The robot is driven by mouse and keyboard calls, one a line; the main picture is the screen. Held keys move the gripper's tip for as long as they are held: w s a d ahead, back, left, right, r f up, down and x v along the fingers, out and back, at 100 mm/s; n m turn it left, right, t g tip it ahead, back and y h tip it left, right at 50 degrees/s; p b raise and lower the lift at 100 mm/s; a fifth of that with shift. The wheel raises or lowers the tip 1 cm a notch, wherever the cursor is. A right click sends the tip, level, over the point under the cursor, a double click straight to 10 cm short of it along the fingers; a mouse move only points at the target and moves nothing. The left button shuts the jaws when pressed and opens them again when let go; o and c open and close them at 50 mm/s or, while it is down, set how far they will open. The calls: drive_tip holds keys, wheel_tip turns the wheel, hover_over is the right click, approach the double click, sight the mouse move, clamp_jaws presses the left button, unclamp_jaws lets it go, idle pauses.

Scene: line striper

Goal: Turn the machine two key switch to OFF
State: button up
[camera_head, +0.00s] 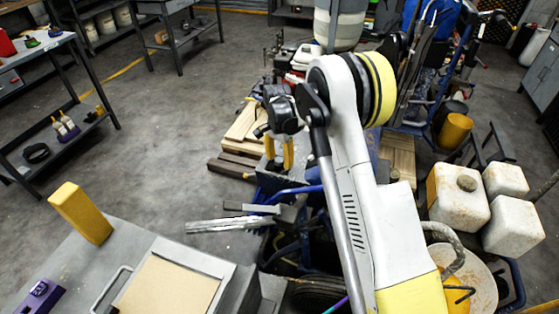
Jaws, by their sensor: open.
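My gripper (279,152) hangs from my white and yellow arm near the middle of the view, pointing down. Its two yellow fingers are apart, with nothing visible between them. Below it is a blue-framed machine (290,192) with grey parts, partly hidden by my arm. Another machine with a red and white engine (301,58) stands behind, on or near wooden pallets. I cannot tell which one is machine two. No key switch can be made out; it may be hidden by my arm or too small to see.
A grey bench (140,248) at the lower left bears a yellow block (82,212) and a purple device (40,296). Dirty white containers (458,197) stand at right. A wooden pallet (238,143) lies behind my gripper. Open concrete floor (160,145) lies to the left.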

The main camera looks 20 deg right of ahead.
drive_tip(key=shift+c, duration=0.2)
clamp_jaws()
drive_tip(key=shift+n, duration=0.4)
drive_tip(key=n, duration=1.1)
drive_tip(key=shift+p, duration=0.3)
